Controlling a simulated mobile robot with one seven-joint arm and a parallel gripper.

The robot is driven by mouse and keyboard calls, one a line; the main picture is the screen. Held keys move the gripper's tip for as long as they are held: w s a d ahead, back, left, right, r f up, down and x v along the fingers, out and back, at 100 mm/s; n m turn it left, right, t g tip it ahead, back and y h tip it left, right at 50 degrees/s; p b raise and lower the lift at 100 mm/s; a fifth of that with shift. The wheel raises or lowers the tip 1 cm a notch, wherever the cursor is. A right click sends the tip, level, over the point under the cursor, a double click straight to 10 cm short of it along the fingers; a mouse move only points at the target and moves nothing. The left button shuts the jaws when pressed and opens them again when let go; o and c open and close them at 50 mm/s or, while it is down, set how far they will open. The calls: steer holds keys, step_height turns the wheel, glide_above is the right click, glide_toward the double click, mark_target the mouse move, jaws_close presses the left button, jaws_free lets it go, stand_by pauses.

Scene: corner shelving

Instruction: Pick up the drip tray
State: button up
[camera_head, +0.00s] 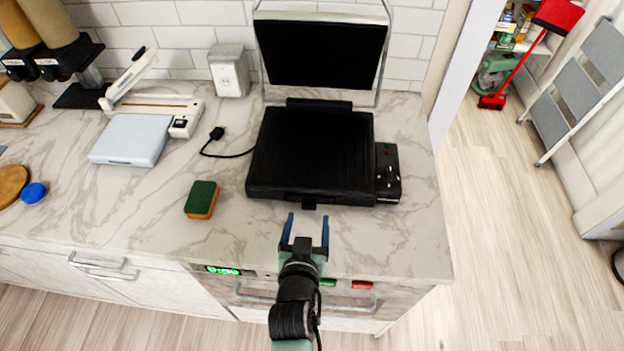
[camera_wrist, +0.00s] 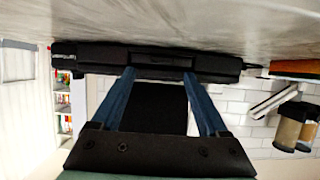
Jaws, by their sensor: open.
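The black contact grill (camera_head: 310,150) stands open on the marble counter, its lid (camera_head: 322,50) raised at the back. A small dark tab (camera_head: 309,204), which looks like the drip tray, sticks out at the middle of its front edge. In the wrist view, which is upside down, the tray front (camera_wrist: 162,60) shows as a dark recessed piece in the grill's front face. My gripper (camera_head: 306,220) is open with blue fingers, just in front of the tab. In the wrist view my gripper (camera_wrist: 159,74) has its fingertips on either side of the tray front, with nothing held.
A green and orange sponge (camera_head: 201,199) lies left of the grill. The grill's power cord (camera_head: 228,150) runs left to a loose plug. A blue-grey scale (camera_head: 131,139) stands farther left. The counter's right edge (camera_head: 437,215) is near the grill; marble in front is clear.

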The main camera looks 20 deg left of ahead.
mark_target(309, 202)
steer(key=shift+w+a, duration=0.15)
steer(key=shift+w, duration=0.25)
steer(key=shift+p+x, duration=0.6)
steer(key=shift+x, duration=1.7)
steer(key=shift+s+a, duration=0.1)
steer(key=shift+a, duration=0.05)
jaws_close()
